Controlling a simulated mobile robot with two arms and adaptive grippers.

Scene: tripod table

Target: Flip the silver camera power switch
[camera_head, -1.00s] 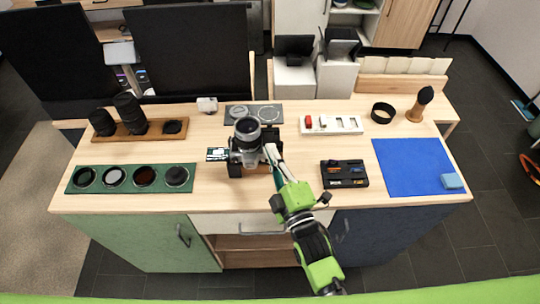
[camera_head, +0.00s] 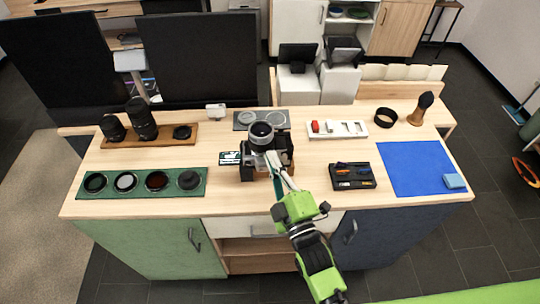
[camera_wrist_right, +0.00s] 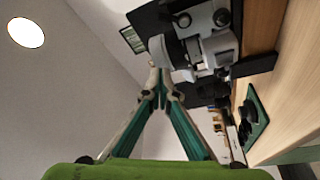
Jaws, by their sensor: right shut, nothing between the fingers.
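In the right wrist view the camera (camera_wrist_right: 218,50) appears sideways at the upper right. My right gripper (camera_head: 270,160) is shut and empty, with its tips at the camera's front, just below the lens in the head view. In the right wrist view the tips of my right gripper (camera_wrist_right: 159,76) meet close beside the camera body; I cannot tell whether they touch it. The power switch is too small to make out. My left gripper is not in view.
A green tray of round filters (camera_head: 140,194) lies front left, with lenses on a wooden board (camera_head: 165,139) behind. A black box (camera_head: 352,184) and a blue mat (camera_head: 411,183) lie to the right. A white tray (camera_head: 337,137) is behind.

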